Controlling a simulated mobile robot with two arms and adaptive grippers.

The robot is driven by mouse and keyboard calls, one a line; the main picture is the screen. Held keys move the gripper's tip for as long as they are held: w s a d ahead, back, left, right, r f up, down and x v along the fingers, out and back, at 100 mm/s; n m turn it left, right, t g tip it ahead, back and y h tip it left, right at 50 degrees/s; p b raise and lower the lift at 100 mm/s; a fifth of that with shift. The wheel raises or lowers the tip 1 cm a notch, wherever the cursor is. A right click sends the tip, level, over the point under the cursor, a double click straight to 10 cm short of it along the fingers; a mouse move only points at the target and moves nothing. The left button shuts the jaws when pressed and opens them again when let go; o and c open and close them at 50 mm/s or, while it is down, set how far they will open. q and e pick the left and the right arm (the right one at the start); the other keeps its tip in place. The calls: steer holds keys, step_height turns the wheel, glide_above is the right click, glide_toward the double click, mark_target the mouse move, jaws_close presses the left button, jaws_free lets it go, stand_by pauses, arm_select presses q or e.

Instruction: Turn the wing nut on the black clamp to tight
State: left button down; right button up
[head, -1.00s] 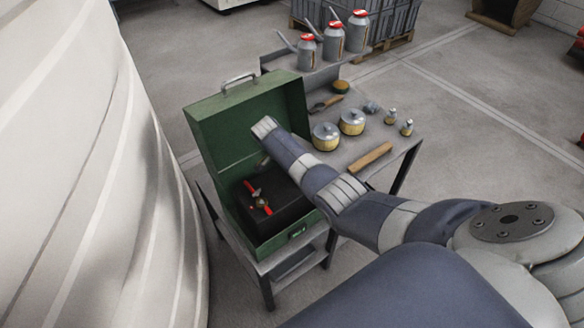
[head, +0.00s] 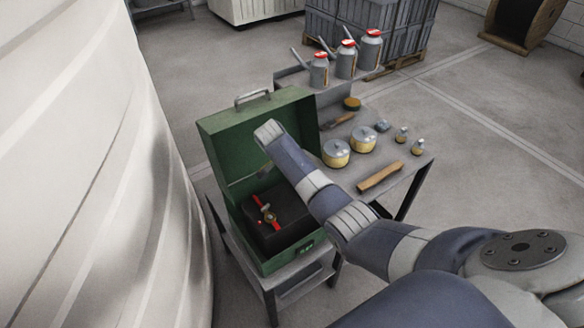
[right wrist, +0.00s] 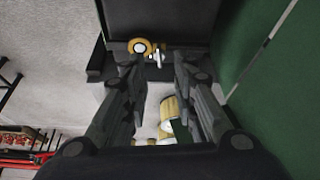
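A black block (head: 283,215), which I take for the clamp's body, sits inside the open green box (head: 228,137). In the head view my right arm hides most of that gripper. My left gripper is out of view.
The box's raised lid and walls surround the black block closely. Beside it, a grey table (head: 352,208) bears two yellow pots (head: 337,154), a wooden block (head: 380,177) and small bottles. Red-topped cans (head: 346,60) stand behind. A large pale ribbed surface (head: 130,150) fills the left.

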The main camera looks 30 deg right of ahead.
steer(key=v, duration=0.6)
steer(key=shift+r, duration=0.3)
steer(key=shift+a, duration=0.1)
